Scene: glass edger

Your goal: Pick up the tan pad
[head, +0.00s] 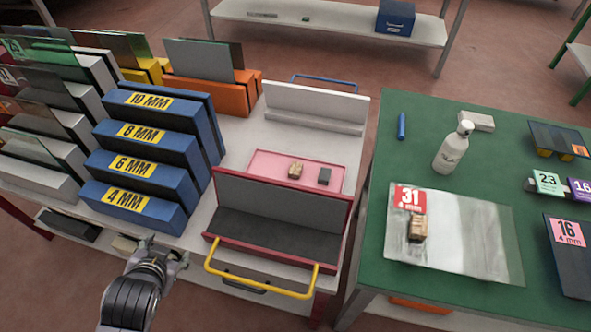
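A small tan block-like pad (296,170) lies in the shallow pink tray (262,161) on the white bench, beside a dark grey block (324,177). A second tan-brown block (417,229) sits on the glass sheet labelled 31 (462,240) on the green table. I cannot tell which of the two the task means. My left gripper (166,251) is at the bench's front edge, below the blue 4 MM slot. Its fingers look spread and empty, well apart from both tan pieces. My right gripper is not in view.
Blue slotted racks (150,135) and upright glass panes fill the bench's left side. A red-edged grey trough with a yellow handle (268,283) stands in front of the pink tray.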

